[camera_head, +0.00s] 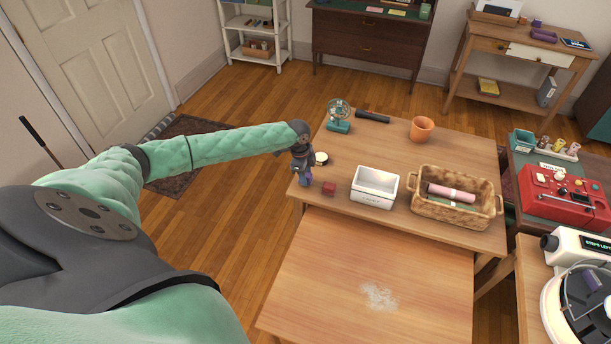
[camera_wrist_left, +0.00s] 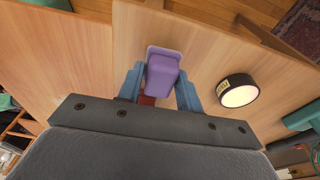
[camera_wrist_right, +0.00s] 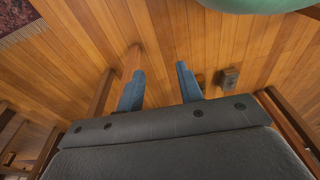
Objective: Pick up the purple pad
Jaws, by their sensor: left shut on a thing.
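The purple pad (camera_wrist_left: 163,70) is a small block with a wider, rounded end, seen in the left wrist view. It sits between the blue fingers of my left gripper (camera_wrist_left: 160,88), which is shut on it. In the head view my left gripper (camera_head: 304,180) is at the table's left edge, pointing down and mostly covering the pad. I cannot tell whether the pad touches the tabletop. My right gripper (camera_wrist_right: 158,88) is open and empty in the right wrist view, above the wooden floor; the head view does not show it.
A red cube (camera_head: 328,188) and a round black-and-white thing (camera_head: 321,158) lie close to my left gripper on the wooden table (camera_head: 380,145).

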